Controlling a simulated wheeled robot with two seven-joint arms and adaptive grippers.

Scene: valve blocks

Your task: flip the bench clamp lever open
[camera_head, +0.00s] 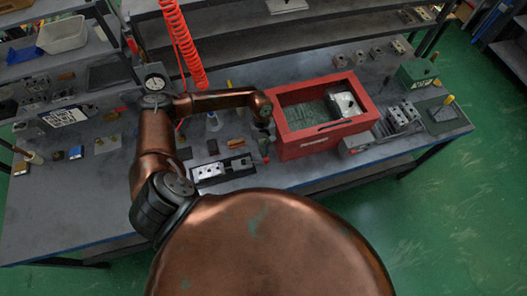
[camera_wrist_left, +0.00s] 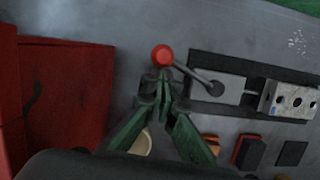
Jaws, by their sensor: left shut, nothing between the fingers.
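My right gripper is out of view.
A red crate (camera_head: 322,142) stands right beside my left gripper, holding a metal part. Small blocks (camera_wrist_left: 250,152) lie near the clamp. A red coiled hose (camera_head: 183,45) hangs behind my arm. More valve blocks (camera_head: 402,115) stand at the bench's right.

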